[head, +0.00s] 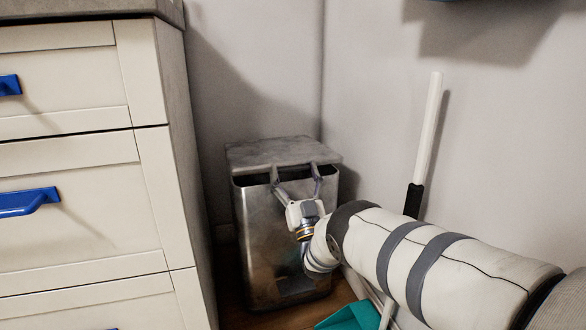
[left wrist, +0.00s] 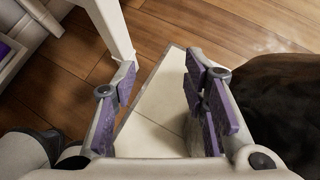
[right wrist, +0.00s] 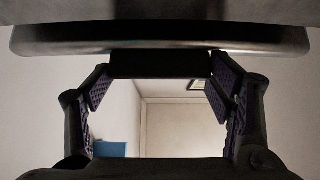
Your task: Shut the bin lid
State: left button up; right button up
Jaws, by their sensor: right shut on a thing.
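The metal bin (head: 282,240) stands on the floor in the corner, right of the drawer unit. Its grey lid (head: 262,153) lies almost flat over the top, with a dark gap under its front edge. My right gripper (head: 296,174) is at the lid's front edge, one finger toward each side. In the right wrist view the lid (right wrist: 160,40) spans the top, and a dark block (right wrist: 160,65) sits between the fingertips. My left gripper (left wrist: 161,63) is open and empty above the floor; it is not in the head view.
The white drawer unit (head: 75,190) with blue handles stands close at the left of the bin. A white pole with a black grip (head: 428,130) leans on the right wall. A teal object (head: 350,317) lies on the floor in front. Wooden floor (left wrist: 190,25) shows below my left gripper.

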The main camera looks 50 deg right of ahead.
jog(key=shift+f, duration=0.35)
jog(key=o, duration=1.7)
jog(key=v, duration=1.2)
